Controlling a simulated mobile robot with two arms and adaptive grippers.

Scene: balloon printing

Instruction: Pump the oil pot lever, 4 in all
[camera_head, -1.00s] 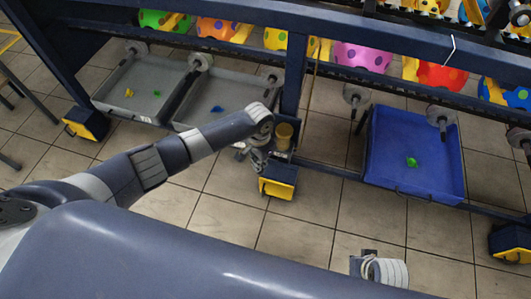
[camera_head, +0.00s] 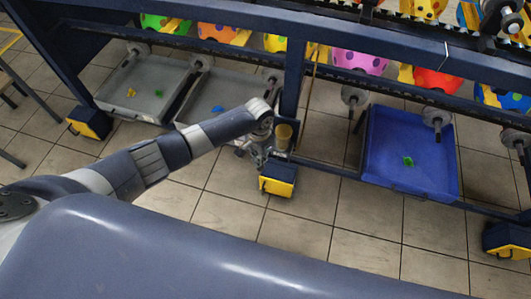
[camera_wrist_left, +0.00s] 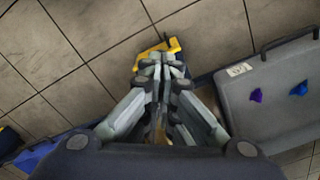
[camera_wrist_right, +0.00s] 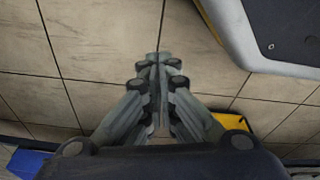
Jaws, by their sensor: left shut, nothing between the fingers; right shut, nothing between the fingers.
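The oil pot (camera_head: 283,136) is a small amber cup on the dark blue frame, above a yellow-edged foot. I cannot make out its lever, which the pot's small size and my arm may hide. My left gripper (camera_head: 257,158) is close beside the pot, to its left and slightly lower; I cannot tell if they touch. In the left wrist view my left gripper (camera_wrist_left: 160,60) has its fingers together and empty, in front of the yellow foot edge. My right gripper (camera_wrist_right: 158,62) is shut and empty over floor tiles, seen only in the right wrist view.
A yellow-edged foot (camera_head: 278,180) stands below the pot. Grey trays (camera_head: 215,88) lie to the left and a blue tray (camera_head: 400,175) to the right, with small scraps inside. Spotted balloons (camera_head: 360,60) line the machine above. The tiled floor in front is clear.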

